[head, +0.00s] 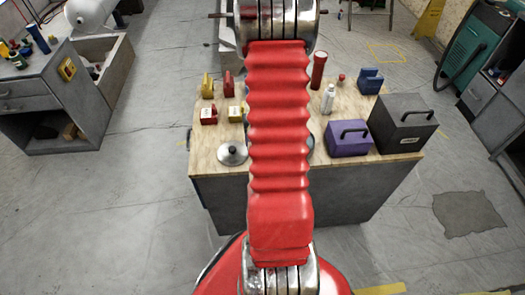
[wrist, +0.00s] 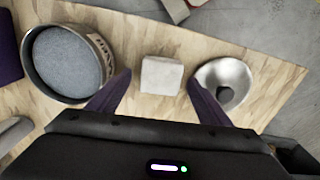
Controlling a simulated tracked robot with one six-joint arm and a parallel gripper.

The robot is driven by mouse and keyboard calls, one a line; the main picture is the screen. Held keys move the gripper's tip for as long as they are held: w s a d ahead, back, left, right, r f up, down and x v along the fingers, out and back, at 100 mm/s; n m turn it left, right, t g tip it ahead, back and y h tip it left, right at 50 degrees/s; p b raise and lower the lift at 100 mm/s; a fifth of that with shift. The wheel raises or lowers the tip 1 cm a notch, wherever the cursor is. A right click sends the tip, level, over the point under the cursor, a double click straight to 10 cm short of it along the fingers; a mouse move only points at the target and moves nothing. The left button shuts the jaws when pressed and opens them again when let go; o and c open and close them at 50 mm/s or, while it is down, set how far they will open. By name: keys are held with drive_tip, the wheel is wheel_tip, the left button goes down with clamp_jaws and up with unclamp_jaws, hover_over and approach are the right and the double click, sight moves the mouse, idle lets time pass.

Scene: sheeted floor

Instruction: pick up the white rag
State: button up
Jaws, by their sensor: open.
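The white rag (wrist: 161,76) looks like a small, pale, folded square lying on the wooden tabletop in the wrist view. My gripper (wrist: 159,82) is open above the table, with its two dark purple fingers apart. The rag appears between the fingertips in the picture, with gaps on both sides; I cannot tell how high the fingers are above it. In the head view my red arm covers the middle of the table, hiding the rag and gripper.
A round tin with grey-blue contents (wrist: 68,62) stands left of the rag, and a metal lid (wrist: 224,83) lies right of it. On the table are also a purple toolbox (head: 348,139), a dark case (head: 401,125), and a white bottle (head: 328,98).

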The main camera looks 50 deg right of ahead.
drive_tip(key=shift+c, duration=0.6)
drive_tip(key=c, duration=1)
wheel_tip(320, 180, up, 10)
idle(0.4)
